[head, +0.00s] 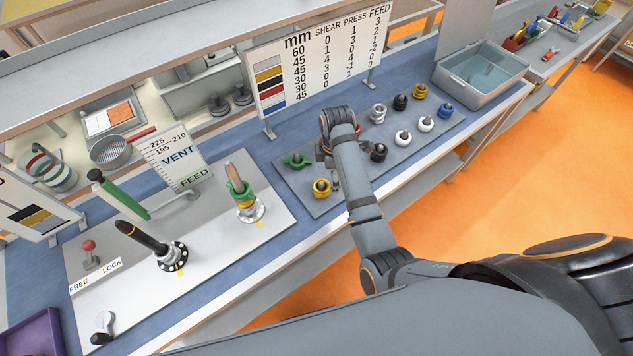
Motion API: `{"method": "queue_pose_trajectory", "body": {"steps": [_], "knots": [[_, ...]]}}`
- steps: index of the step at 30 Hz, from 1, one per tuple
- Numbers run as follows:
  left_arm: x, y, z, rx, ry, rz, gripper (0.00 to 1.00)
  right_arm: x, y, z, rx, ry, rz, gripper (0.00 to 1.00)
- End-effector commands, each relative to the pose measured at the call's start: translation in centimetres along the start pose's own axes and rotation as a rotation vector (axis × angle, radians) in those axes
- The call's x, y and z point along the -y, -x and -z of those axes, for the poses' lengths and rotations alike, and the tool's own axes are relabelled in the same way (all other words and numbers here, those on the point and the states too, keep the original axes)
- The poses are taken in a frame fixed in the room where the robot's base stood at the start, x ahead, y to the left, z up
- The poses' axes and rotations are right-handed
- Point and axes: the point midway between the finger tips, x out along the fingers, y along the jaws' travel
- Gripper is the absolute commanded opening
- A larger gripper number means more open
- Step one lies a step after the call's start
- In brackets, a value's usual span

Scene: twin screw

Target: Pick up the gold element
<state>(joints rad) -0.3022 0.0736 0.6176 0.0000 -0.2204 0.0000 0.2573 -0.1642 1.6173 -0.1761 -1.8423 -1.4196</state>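A gold element (321,188) with a dark core sits upright at the near left part of the grey plate on the blue bench. A second gold-yellow element (420,91) stands at the far right part of the same plate. My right arm reaches in from the lower right. Its gripper (334,178) points down just right of the nearer gold element, mostly hidden behind my forearm. I cannot tell whether its fingers touch that element or how wide they are apart. My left gripper is not in view.
Several black, white, silver and blue elements, such as a black one (379,152), share the plate. A white board with two upright posts (240,193) is left. A grey bin (480,72) stands far right.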

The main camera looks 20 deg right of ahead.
Motion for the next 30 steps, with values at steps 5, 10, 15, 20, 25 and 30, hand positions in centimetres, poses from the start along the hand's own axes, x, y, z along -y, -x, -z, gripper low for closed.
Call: {"method": "queue_pose_trajectory", "body": {"steps": [5, 10, 15, 20, 25, 30], "knots": [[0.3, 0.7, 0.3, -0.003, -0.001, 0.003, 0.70, -1.3, 3.7, 1.8, -0.008, 0.195, 0.032, 0.75], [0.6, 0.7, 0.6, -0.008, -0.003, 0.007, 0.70, -1.3, 3.0, 1.8, -0.007, 0.209, 0.036, 0.75], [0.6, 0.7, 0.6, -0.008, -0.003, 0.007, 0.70, -1.1, 0.0, 1.8, -0.006, 0.207, 0.037, 0.75], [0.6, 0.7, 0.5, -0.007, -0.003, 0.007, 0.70, -1.1, -1.5, 1.9, -0.008, 0.206, 0.033, 0.75], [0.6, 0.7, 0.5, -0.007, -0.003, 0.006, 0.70, -1.0, -2.3, 1.9, -0.008, 0.206, 0.035, 0.75], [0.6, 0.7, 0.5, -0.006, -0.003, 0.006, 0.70, -0.8, -5.2, 2.2, -0.007, 0.206, 0.035, 0.75]]}}
